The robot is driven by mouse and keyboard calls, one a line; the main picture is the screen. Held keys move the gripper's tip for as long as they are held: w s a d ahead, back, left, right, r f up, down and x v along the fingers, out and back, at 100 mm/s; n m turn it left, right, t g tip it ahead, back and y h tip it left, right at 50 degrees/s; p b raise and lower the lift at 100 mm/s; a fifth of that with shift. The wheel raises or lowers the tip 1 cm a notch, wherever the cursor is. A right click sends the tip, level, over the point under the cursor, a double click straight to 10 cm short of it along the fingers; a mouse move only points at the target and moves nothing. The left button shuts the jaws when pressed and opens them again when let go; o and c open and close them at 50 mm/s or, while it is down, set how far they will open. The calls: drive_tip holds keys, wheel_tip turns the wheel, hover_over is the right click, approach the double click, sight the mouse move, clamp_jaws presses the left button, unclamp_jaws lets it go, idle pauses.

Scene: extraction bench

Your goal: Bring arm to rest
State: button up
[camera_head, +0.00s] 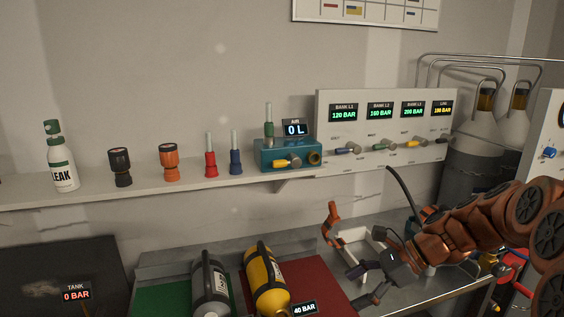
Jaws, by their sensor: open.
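My gripper (362,283) is at the lower right of the head view, at the end of my orange-brown arm that reaches in from the right edge. Its dark fingers are apart and I see nothing held between them. It hangs over the grey bench (424,293), to the right of the red mat (322,281). A white holder (352,237) is behind the gripper and partly hidden by it. I cannot tell the exact gap between the fingers and the bench.
A yellow cylinder (265,280) and a grey cylinder (210,288) lie left of the gripper. A shelf (90,193) carries a leak bottle (60,160), several fittings and a teal air box (288,155). A gauge panel (385,105) stands behind; large tanks (475,155) stand right.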

drive_tip(key=s+a+f+n+g+h, duration=0.1)
drive_tip(key=s+n+h, duration=0.2)
drive_tip(key=s+n, duration=0.6)
drive_tip(key=s+a+f+n+g+h, duration=0.15)
drive_tip(key=s+n+h, duration=0.25)
drive_tip(key=s, duration=0.9)
drive_tip(key=s+d+n+h+p, duration=0.1)
drive_tip(key=s+d+n+h, duration=0.2)
drive_tip(key=s, duration=0.4)
drive_tip(key=d+n, duration=0.1)
drive_tip(key=n, duration=0.1)
drive_tip(key=shift+s+d+f+n, duration=0.25)
drive_tip(key=shift+s+n, duration=0.05)
drive_tip(key=shift+s, duration=0.1)
drive_tip(key=shift+d, duration=0.1)
